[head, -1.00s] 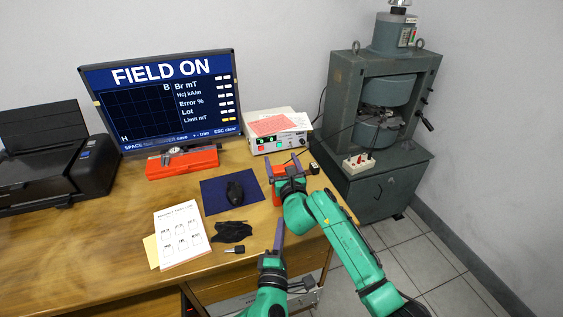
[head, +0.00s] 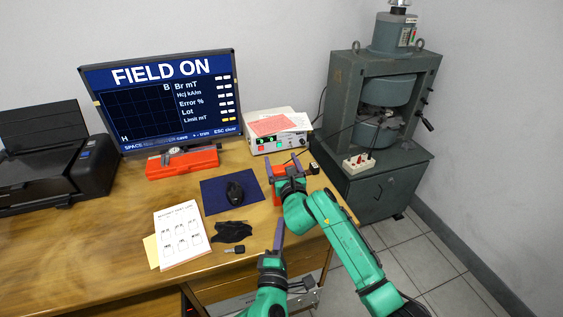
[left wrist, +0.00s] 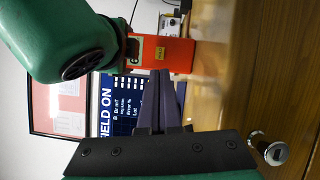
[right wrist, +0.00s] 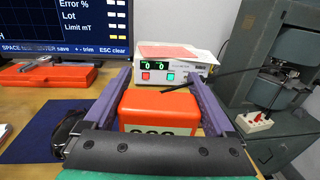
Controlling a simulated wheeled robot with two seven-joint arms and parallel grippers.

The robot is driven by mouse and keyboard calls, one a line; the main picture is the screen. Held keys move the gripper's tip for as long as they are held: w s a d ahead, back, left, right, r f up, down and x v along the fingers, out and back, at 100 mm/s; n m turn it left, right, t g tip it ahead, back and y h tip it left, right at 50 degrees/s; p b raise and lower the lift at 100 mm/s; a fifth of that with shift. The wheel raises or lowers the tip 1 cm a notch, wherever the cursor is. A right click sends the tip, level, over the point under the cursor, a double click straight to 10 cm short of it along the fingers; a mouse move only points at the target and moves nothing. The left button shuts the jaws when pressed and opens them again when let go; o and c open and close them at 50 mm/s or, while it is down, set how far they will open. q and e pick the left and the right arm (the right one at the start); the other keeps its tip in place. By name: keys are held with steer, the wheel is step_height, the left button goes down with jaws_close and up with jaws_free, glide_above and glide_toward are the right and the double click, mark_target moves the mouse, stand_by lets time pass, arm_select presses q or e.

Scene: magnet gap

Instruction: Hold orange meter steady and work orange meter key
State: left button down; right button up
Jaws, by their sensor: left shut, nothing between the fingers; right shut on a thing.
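The orange meter (right wrist: 158,108) lies between the two fingers of my right gripper (right wrist: 162,92) in the right wrist view, which is shut on it. Part of a display shows on the meter's near face. In the head view the meter (head: 279,170) is mostly hidden by my right gripper (head: 288,163). In the left wrist view the meter (left wrist: 172,54) shows its side with a small yellow label. My left gripper (left wrist: 163,78) is shut and empty, its fingertips close to the meter. In the head view my left gripper (head: 280,225) is at the desk's front edge. The meter's key cannot be made out.
The electromagnet (head: 352,95) stands right.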

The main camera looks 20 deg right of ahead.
mark_target(289, 243)
stand_by(0.6)
